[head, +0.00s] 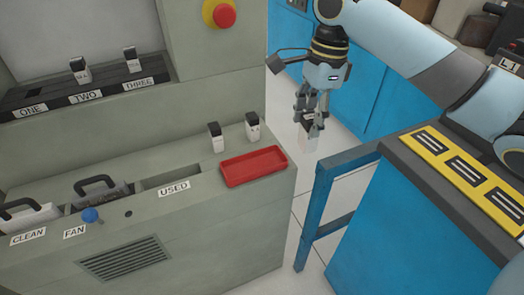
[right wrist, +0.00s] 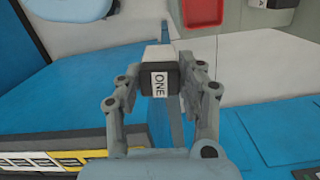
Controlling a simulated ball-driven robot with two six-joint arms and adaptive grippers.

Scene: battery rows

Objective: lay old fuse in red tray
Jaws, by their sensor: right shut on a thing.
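My right gripper (head: 312,112) is shut on a fuse (head: 307,138) with a dark cap and pale body. It hangs over the gap between the grey cabinet and the blue bench, to the right of the red tray (head: 236,178). The tray is empty on the cabinet ledge. My left gripper is not in view.
Two fuses (head: 215,138) (head: 252,127) stand on the ledge behind the tray. The black rack (head: 60,97) has fuses at TWO and THREE; no fuse shows at ONE. A USED slot (head: 170,180) lies left of the tray. A blue bench frame (head: 318,205) stands right.

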